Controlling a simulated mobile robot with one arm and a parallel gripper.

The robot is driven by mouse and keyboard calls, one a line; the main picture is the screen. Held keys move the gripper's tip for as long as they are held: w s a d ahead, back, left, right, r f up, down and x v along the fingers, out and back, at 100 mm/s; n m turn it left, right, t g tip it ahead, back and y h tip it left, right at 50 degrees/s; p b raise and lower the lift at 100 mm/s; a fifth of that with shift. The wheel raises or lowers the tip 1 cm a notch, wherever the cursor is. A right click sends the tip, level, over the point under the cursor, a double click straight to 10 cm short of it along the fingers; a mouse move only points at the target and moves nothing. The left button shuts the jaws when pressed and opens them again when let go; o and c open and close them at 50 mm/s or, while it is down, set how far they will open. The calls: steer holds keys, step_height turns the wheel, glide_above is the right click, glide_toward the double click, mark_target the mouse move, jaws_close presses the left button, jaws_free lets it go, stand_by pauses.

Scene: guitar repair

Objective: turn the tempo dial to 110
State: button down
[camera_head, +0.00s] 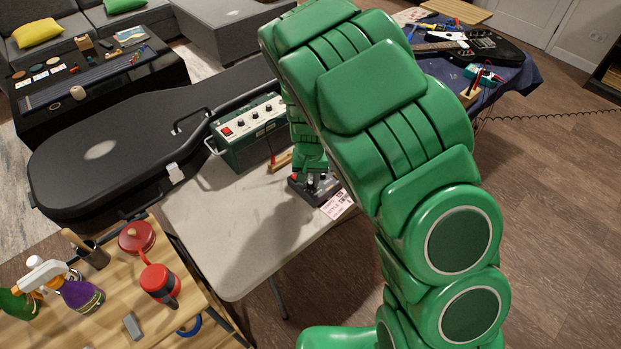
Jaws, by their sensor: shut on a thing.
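A small dark box (296,187) sits on the pale table (235,265), near its right side, under my green arm. My gripper (315,178) points down onto the top of this box and is shut on the tempo dial. The dial itself is mostly hidden by the gripper, and its scale and setting cannot be read. A white printed card (337,205) lies against the box's front right corner.
A green amplifier (250,130) with knobs and a red switch stands behind the box. A small wooden block with a red-tipped stick (278,161) is close by. A black guitar case (100,150) lies left. The table's front left is clear.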

mark_target(310, 183)
steer(key=shift+m, duration=2.7)
steer(key=c, duration=1)
jaws_free()
steer(key=shift+r, duration=0.1)
step_height(310, 183, up, 7)
steer(key=shift+r, duration=0.3)
